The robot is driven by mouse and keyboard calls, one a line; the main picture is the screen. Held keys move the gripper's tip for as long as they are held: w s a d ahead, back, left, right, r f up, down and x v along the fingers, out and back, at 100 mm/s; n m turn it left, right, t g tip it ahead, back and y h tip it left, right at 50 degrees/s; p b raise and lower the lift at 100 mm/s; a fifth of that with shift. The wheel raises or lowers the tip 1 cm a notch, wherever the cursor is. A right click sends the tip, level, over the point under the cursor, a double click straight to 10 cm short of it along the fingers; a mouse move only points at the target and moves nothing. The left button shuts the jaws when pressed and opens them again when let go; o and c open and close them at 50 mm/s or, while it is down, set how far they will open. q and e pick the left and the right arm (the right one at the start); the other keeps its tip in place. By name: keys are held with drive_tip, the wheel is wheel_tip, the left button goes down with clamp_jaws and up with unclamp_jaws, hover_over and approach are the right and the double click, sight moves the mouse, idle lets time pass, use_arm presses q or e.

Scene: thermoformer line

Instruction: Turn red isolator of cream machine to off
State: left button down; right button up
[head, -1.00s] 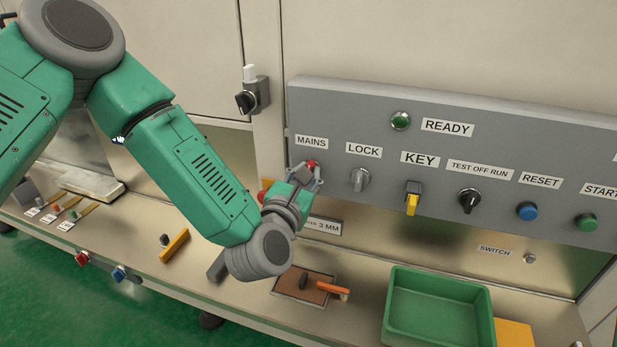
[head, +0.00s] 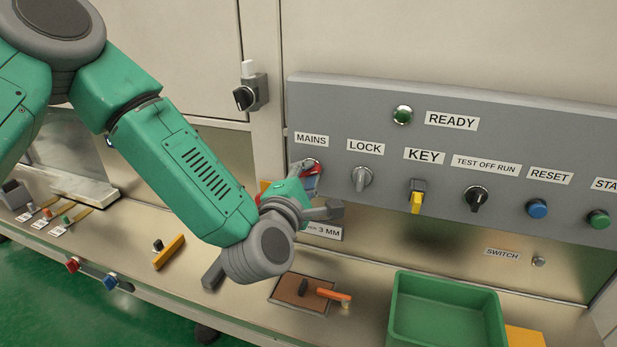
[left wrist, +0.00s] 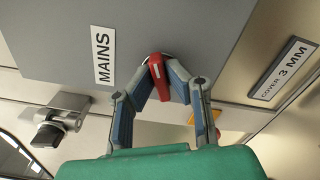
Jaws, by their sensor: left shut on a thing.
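The red isolator handle (head: 313,181) is under the MAINS label (head: 311,139) at the left end of the grey control panel. My left gripper (head: 308,174) is at it, partly hiding it in the head view. In the left wrist view my left gripper (left wrist: 161,84) is shut on the red handle (left wrist: 158,72), with a finger on each side. The MAINS label (left wrist: 103,55) lies beside it there. The handle's exact angle is hard to tell. My right gripper is not in view.
The LOCK knob (head: 361,178) and yellow key (head: 416,201) are close on the right. A black door handle (head: 245,97) is to the upper left. Below are the bench with a green bin (head: 447,310), a brown board (head: 290,291) and an orange-handled tool (head: 333,294).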

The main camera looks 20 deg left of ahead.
use_arm(q)
drive_tip(key=m, duration=0.2)
drive_tip(key=f+m, duration=0.1)
drive_tip(key=m, duration=0.1)
drive_tip(key=shift+s+d+m+b, duration=0.1)
drive_tip(key=shift+s+m+b, duration=0.1)
drive_tip(key=shift+m+b, duration=0.15)
idle(0.3)
drive_tip(key=c, duration=1.6)
unclamp_jaws()
drive_tip(key=shift+r, duration=0.2)
drive_tip(key=shift+s, duration=0.1)
drive_tip(key=s, duration=1.1)
drive_tip(key=shift+s+a, duration=0.2)
drive_tip(key=shift+s, duration=0.15)
